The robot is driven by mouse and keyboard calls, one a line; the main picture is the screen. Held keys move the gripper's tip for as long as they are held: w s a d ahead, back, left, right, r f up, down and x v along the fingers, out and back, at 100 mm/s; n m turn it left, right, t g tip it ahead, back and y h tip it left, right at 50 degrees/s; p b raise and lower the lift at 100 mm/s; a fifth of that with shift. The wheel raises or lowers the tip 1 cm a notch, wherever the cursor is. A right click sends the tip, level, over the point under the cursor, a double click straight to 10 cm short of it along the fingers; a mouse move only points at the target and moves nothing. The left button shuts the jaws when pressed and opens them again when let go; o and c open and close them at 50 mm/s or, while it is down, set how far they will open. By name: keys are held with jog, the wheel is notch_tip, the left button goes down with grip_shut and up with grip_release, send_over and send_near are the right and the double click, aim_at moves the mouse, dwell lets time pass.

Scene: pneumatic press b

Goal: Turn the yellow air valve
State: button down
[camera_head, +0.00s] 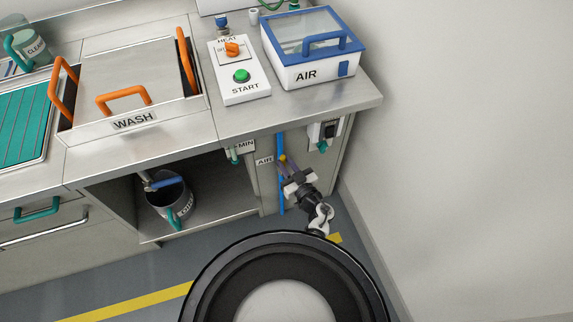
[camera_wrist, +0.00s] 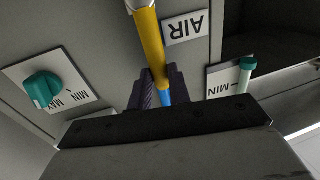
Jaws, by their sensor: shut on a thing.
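The yellow air valve (camera_head: 282,158) shows as a small yellow spot on the blue pipe (camera_head: 281,190) at the cabinet front, right of the AIR label (camera_head: 265,161). In the wrist view its long yellow handle (camera_wrist: 149,40) runs from the top edge down between my dark fingers. My gripper (camera_head: 287,168) is at the valve and is shut on the yellow handle; the wrist view shows the fingers (camera_wrist: 158,84) on either side of it. The blue pipe shows just below the handle there (camera_wrist: 166,97). My fingers and wrist hide part of the handle and the pipe.
A teal MIN/MAX knob (camera_wrist: 42,89) sits on a plate beside the pipe. A pale green lever by a MIN label (camera_wrist: 246,72) is on the other side. The AIR press box (camera_head: 312,50) stands on the counter above. A bucket (camera_head: 172,200) stands in the open shelf at left.

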dwell(0.3)
jog(key=w+d+f+m+t+h, duration=0.1)
jog(key=d+f+m, duration=0.2)
jog(key=m, duration=0.7)
jog(key=w+d+f+m+t+h, duration=0.1)
jog(key=d+f+m, duration=0.3)
jog(key=m, duration=0.6)
jog(key=shift+f+t+h+b, duration=0.3)
jog(key=shift+f+t+b, duration=0.15)
jog(key=shift+f+t, duration=0.35)
jog(key=shift+f, duration=0.1)
jog(key=c, duration=1.3)
grip_release()
jog(key=shift+w, duration=0.1)
